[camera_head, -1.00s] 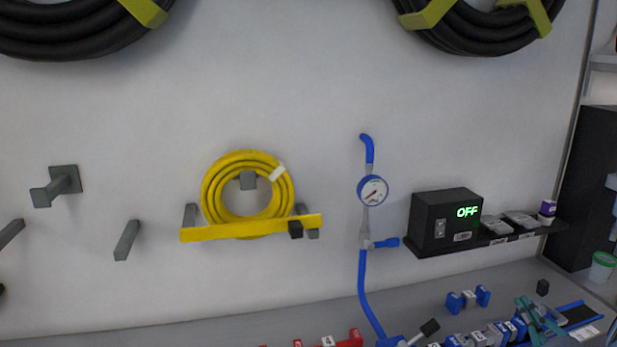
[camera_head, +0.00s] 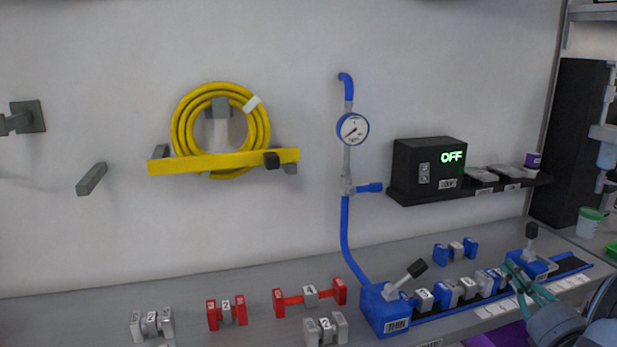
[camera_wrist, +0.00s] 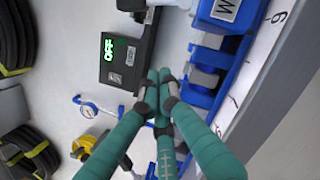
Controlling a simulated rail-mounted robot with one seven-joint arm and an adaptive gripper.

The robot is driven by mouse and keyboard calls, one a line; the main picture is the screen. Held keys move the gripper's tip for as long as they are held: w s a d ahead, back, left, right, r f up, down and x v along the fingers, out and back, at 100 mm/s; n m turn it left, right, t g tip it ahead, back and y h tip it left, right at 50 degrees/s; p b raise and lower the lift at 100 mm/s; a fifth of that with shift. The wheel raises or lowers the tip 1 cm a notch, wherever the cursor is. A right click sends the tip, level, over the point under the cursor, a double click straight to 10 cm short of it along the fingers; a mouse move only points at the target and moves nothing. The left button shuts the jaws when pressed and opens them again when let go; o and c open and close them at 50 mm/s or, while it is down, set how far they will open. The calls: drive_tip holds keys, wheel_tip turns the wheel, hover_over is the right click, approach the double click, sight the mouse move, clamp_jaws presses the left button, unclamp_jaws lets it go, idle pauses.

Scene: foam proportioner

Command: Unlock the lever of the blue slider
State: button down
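The blue slider (camera_head: 541,268) sits near the right end of the black, blue-edged rail. Its lever (camera_head: 531,232) has a black knob and stands roughly upright. In the wrist view the labelled slider (camera_wrist: 215,18) is at the top, and its lever's black knob (camera_wrist: 131,5) is at the upper edge. My gripper (camera_head: 511,266) with teal fingers is just left of the slider, over the rail. In the wrist view the fingertips of my gripper (camera_wrist: 158,75) come together with nothing seen between them. They appear apart from the lever.
Several blue and grey blocks (camera_head: 468,288) line the rail left of my gripper. A blue base (camera_head: 384,312) with a tilted black-knobbed lever stands at the rail's left end. A black box (camera_head: 428,165) reading OFF is on the wall shelf. Red and grey pieces lie on the bench further left.

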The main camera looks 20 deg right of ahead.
drive_tip(key=shift+s+a+f, duration=0.1)
drive_tip(key=shift+s, duration=0.4)
